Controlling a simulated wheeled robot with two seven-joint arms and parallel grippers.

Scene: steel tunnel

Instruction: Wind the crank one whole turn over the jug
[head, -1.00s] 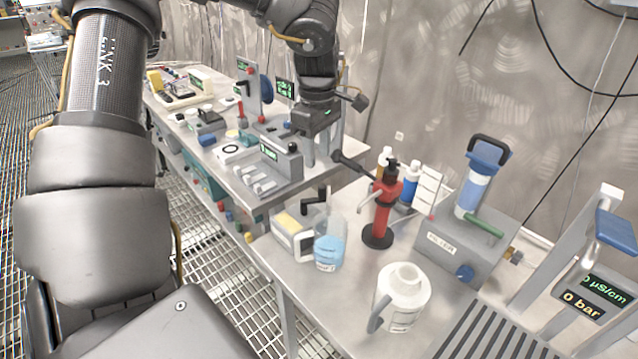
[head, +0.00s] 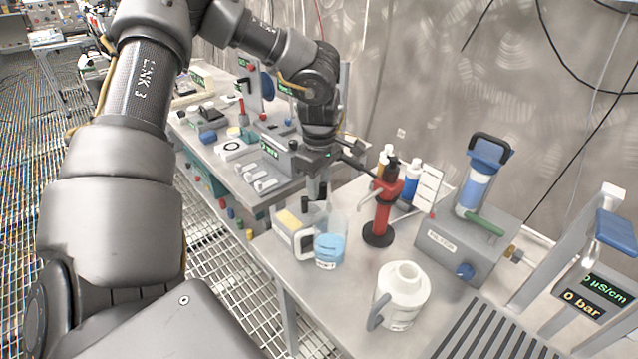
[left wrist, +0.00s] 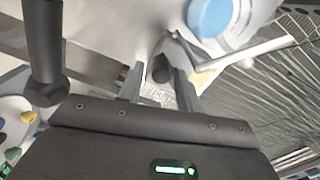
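The jug (head: 330,249) is clear with blue liquid and a pale handle. It stands on the near bench, and its blue liquid (left wrist: 210,14) shows at the top of the left wrist view. Black parts of what looks like the crank (head: 306,206) stand just behind the jug, by a grey box with a yellow label. My left gripper (head: 317,189) points down there and partly hides them. In the left wrist view its fingers (left wrist: 161,82) are apart, with a dark upright knob (left wrist: 162,68) between them; contact is not clear. My right gripper is out of view.
A red hand pump (head: 381,214) with a black lever stands close right of my left gripper. A white jug-like container (head: 405,292) stands in front. A grey filter unit (head: 455,250) is at right. The far bench (head: 235,180) holds several instruments.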

